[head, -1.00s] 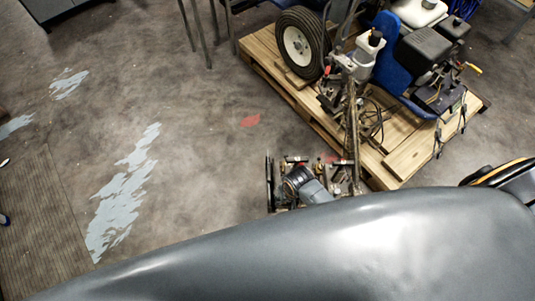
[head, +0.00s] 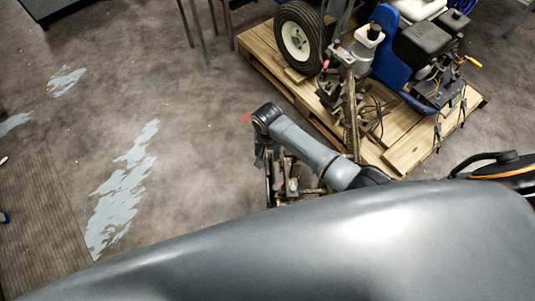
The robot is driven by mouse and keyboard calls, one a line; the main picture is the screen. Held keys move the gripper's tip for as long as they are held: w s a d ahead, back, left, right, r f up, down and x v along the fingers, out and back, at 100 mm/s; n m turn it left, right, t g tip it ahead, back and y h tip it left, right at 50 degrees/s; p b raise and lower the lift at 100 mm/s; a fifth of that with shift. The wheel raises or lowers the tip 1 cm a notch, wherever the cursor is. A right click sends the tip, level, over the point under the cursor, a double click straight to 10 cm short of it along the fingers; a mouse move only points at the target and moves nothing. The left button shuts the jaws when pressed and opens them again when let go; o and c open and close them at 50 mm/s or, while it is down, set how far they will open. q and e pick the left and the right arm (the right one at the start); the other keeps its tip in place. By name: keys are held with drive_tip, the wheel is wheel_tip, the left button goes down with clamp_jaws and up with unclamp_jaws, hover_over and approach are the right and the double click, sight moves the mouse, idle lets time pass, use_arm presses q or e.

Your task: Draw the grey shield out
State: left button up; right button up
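The line striper (head: 352,62) stands on a wooden pallet, and its low spray assembly (head: 292,186) reaches over the floor in front. A thin dark upright plate (head: 269,190) at the left end of this assembly may be the grey shield; I cannot be sure. My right arm comes in from the right over the assembly and bends down at its left end. My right gripper (head: 262,156) is beside or above that plate, small and dark. I cannot tell whether its fingers are open or touch anything. My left gripper is not in view.
The pallet (head: 258,48) carries the striper's black tyre (head: 299,38), blue frame and engine (head: 425,45). Thin metal legs (head: 186,24) stand at the top left. The concrete floor to the left is clear, with worn pale paint (head: 122,190). My grey body fills the bottom.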

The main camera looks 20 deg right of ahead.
sight(267, 166)
wheel_tip(267, 166, down, 5)
drive_tip(key=b, duration=0.5)
drive_tip(key=shift+f, duration=0.15)
drive_tip(key=shift+f+b, duration=0.65)
drive_tip(key=shift+f, duration=1)
drive_tip(key=shift+r+p, duration=0.1)
drive_tip(key=shift+p, duration=0.25)
clamp_jaws()
